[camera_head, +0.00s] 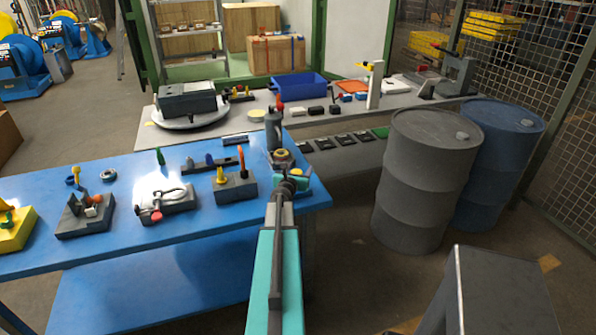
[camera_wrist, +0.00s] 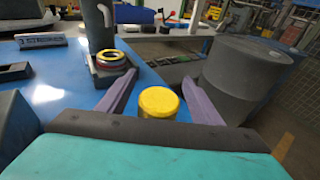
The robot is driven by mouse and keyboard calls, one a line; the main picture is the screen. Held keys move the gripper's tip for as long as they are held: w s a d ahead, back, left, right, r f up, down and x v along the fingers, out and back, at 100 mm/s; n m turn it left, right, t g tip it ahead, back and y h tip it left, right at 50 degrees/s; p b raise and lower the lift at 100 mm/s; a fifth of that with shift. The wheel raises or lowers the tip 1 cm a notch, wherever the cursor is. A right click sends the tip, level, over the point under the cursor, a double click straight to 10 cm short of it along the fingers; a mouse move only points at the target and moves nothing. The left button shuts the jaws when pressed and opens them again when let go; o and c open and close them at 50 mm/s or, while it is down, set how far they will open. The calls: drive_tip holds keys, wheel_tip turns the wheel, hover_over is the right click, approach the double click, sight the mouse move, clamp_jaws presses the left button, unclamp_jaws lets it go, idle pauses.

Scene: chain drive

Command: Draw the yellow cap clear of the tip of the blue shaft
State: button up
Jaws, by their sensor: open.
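The yellow cap (camera_wrist: 159,102) shows as a round, flat-topped piece between the two purple fingers of my gripper (camera_wrist: 160,79) in the wrist view. The fingers are open, with a gap on each side of the cap. The blue shaft is hidden beneath the cap and behind my gripper; I cannot make it out. In the head view my gripper (camera_head: 294,178) is over the right end of the blue table, and a bit of yellow, likely the cap (camera_head: 306,169), shows beside it.
A dark block with a yellow-topped ring stack and grey post (camera_wrist: 110,58) stands just beyond my gripper to the left. Several fixtures, including a block with yellow and orange pegs (camera_head: 236,187), line the blue table (camera_head: 110,250). A grey drum (camera_head: 425,180) stands right.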

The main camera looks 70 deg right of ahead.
drive_tip(key=shift+d, duration=0.1)
drive_tip(key=c, duration=1.1)
drive_tip(key=shift+r, duration=0.1)
drive_tip(key=shift+r, duration=0.1)
drive_tip(key=shift+r+p, duration=3.6)
drive_tip(key=shift+r, duration=0.35)
